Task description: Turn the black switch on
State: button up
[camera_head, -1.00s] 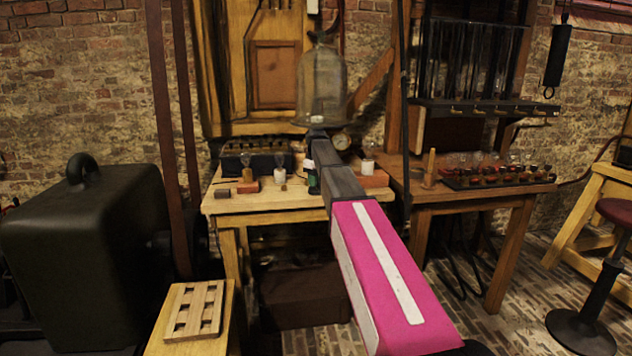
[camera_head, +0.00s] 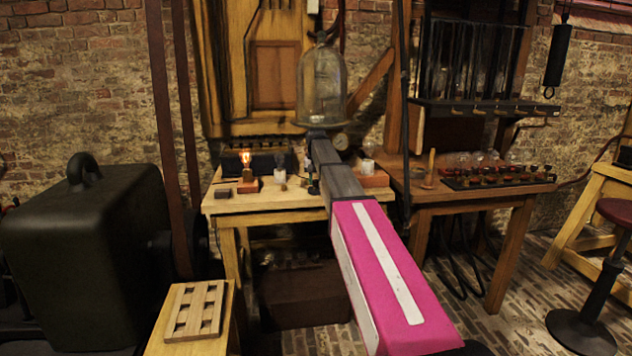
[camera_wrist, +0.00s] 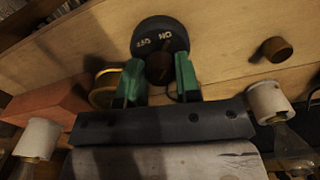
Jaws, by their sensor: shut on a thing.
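The black switch (camera_wrist: 160,32) is a round disc on the wooden table in the wrist view, with pale ON and OFF lettering that reads upside down. Its dark knob (camera_wrist: 159,66) sits between the green fingers of my gripper (camera_wrist: 159,75). My gripper is shut on the knob, and the fingers hide its sides. In the head view, my arm hides the switch. A small bulb (camera_head: 246,159) on a red-brown base at the left of the table glows orange.
In the wrist view, a brass ring (camera_wrist: 104,88), a red block (camera_wrist: 52,112) and white bulb sockets (camera_wrist: 270,102) sit close to my gripper. In the head view, a glass bell jar (camera_head: 322,85) stands behind my arm.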

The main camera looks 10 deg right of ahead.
aim_at(316, 180)
jog(key=shift+m, duration=0.5)
jog(key=o, duration=0.9)
jog(key=shift+r, duration=0.1)
notch_tip(316, 180, up, 11)
jog(key=shift+f, duration=0.2)
